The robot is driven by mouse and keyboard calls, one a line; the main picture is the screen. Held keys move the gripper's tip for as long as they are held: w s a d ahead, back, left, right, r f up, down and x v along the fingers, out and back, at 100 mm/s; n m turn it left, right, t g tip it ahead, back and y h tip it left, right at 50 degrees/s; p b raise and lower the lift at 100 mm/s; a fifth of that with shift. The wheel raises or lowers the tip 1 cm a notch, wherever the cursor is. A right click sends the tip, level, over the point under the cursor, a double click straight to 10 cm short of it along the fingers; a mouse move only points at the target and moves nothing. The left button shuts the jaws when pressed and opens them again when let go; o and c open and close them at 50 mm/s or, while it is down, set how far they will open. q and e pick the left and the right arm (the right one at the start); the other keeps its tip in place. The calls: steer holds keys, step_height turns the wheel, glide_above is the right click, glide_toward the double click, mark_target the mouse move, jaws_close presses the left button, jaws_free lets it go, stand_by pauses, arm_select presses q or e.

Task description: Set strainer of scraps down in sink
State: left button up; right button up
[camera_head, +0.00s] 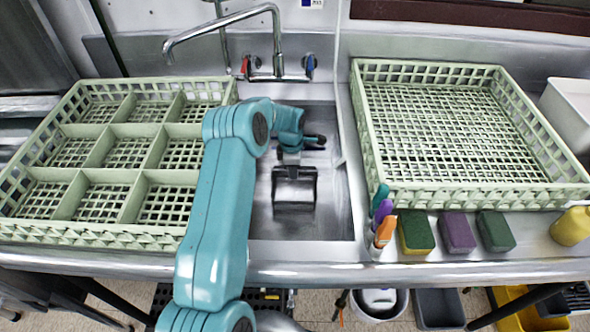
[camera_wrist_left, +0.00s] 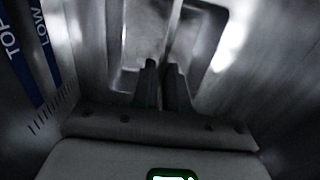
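The sink basin (camera_head: 330,215) lies between two green racks. My teal left arm reaches over its front edge and down into it. A small metal box-like strainer (camera_head: 294,190) shows low in the basin, just below my left wrist. In the left wrist view my left gripper (camera_wrist_left: 163,75) has its two dark fingers close together, with a thin metal edge of the strainer (camera_wrist_left: 170,42) between them. The strainer's contents cannot be made out. Whether its underside touches the basin floor is hidden. My right gripper is not in view.
A nine-compartment green rack (camera_head: 125,235) stands left of the sink and an open green rack (camera_head: 460,195) right. The faucet (camera_head: 277,45) rises behind. Several sponges (camera_head: 457,232) and upright markers (camera_head: 384,232) line the front right. The basin's right side is clear.

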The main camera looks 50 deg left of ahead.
arm_select(q)
steer(key=o, duration=0.4)
steer(key=shift+s+r, duration=0.1)
steer(key=shift+s, duration=0.1)
steer(key=shift+w, duration=0.15)
steer(key=r, duration=1.6)
steer(key=shift+s+a+r+b, duration=0.1)
steer(key=shift+s+a+b, duration=0.15)
steer(key=shift+s+b, duration=0.05)
steer(key=shift+r, duration=0.1)
